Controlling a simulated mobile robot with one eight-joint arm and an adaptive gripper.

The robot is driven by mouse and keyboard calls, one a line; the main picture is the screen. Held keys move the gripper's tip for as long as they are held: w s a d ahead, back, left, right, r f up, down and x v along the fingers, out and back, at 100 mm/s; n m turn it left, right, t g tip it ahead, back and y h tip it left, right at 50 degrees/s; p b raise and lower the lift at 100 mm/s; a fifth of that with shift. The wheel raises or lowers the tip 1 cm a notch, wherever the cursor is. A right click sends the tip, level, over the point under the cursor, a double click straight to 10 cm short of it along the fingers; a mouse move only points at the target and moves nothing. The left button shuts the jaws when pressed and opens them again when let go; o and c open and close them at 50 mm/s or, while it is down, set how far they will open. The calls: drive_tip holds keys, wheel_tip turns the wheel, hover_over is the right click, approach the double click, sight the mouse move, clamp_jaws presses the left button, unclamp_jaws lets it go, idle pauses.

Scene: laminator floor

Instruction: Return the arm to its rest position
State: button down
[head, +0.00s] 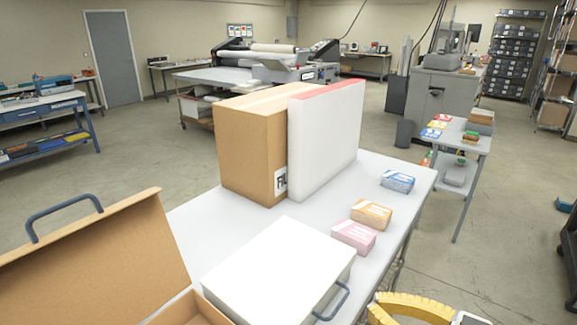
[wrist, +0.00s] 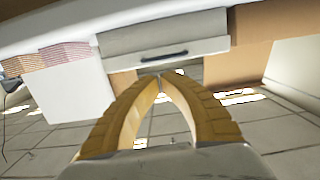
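My gripper (wrist: 160,80) shows in the wrist view with its two yellow ribbed fingers meeting at the tips, and nothing shows between them. Floor tiles show between and beyond the fingers. In the head view only a yellow part of my gripper (head: 415,306) shows at the bottom right, beside the table's near right edge and in front of the white case (head: 280,265). The rest of the arm is hidden. In the wrist view a pale case with a dark handle (wrist: 163,55) lies beyond the fingertips, apart from them.
The white table (head: 190,222) holds a brown carton (head: 243,150), a white slab with a red top (head: 325,140), and blue (head: 397,181), orange (head: 371,214) and pink (head: 353,237) packs. An open brown case (head: 100,260) stands at left. Floor right of the table (head: 470,280) is clear.

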drive_tip(key=s+d+f+b, duration=0.1)
drive_tip(key=s+d+f, duration=0.2)
drive_tip(key=w+a+f+m+g+h, duration=0.2)
drive_tip(key=w+f+m+g+h, duration=0.1)
drive_tip(key=f+m+g+h, duration=0.45)
drive_tip(key=r+t+h, duration=0.1)
drive_tip(key=w+r+m+t+h, duration=0.1)
drive_tip(key=r+h, duration=0.1)
drive_tip(key=w+d+r+m+t+h, duration=0.1)
drive_tip(key=h, duration=0.1)
drive_tip(key=shift+w+r, duration=0.1)
drive_tip(key=shift+r, duration=0.05)
idle(0.6)
